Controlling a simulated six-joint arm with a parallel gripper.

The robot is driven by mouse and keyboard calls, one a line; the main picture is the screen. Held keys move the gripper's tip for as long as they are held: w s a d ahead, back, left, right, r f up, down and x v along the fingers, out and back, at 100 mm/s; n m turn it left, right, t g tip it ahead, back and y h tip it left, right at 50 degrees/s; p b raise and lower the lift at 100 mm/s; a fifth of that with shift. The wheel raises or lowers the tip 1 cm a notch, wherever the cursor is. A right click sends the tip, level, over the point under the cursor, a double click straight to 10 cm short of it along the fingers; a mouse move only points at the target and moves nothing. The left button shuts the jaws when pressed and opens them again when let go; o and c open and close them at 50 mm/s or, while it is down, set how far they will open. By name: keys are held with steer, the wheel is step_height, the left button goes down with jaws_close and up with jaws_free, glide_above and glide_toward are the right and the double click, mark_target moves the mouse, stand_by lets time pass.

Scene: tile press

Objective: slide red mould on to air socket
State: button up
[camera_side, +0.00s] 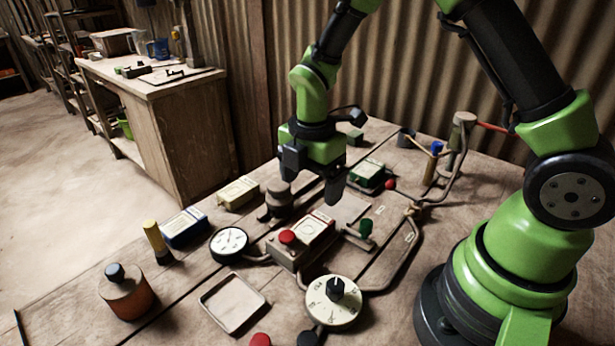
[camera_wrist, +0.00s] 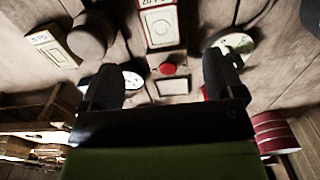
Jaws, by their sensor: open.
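The red mould (camera_side: 311,226) is a pale-faced block with red edging, on a grey-brown base with a red button (camera_side: 288,237). It shows at the top of the wrist view (camera_wrist: 160,25), partly cut off. Which fitting is the air socket is unclear; a pipe joins the base near a green-knobbed valve (camera_side: 365,229). My gripper (camera_side: 313,178) is open and empty, above and behind the mould in the side view. Its two dark fingers (camera_wrist: 163,82) stand wide apart in the wrist view, with the red button seen between them. Contact faces under the mould are hidden.
A yellow mould (camera_side: 238,191), a blue mould (camera_side: 185,228) and a green mould (camera_side: 367,174) lie around. A dark cylinder (camera_side: 279,200), gauge (camera_side: 229,243), dial (camera_side: 333,301) and pipes crowd the base. An empty tray (camera_side: 232,303) lies in front.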

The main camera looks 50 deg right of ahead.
mark_target(310, 226)
steer(key=shift+f, duration=0.15)
step_height(310, 226, down, 10)
steer(key=shift+r, duration=0.15)
stand_by(0.4)
steer(key=shift+c, duration=0.2)
steer(key=c, duration=1.1)
steer(key=o, duration=1.1)
steer(key=shift+o, duration=0.2)
step_height(310, 226, up, 10)
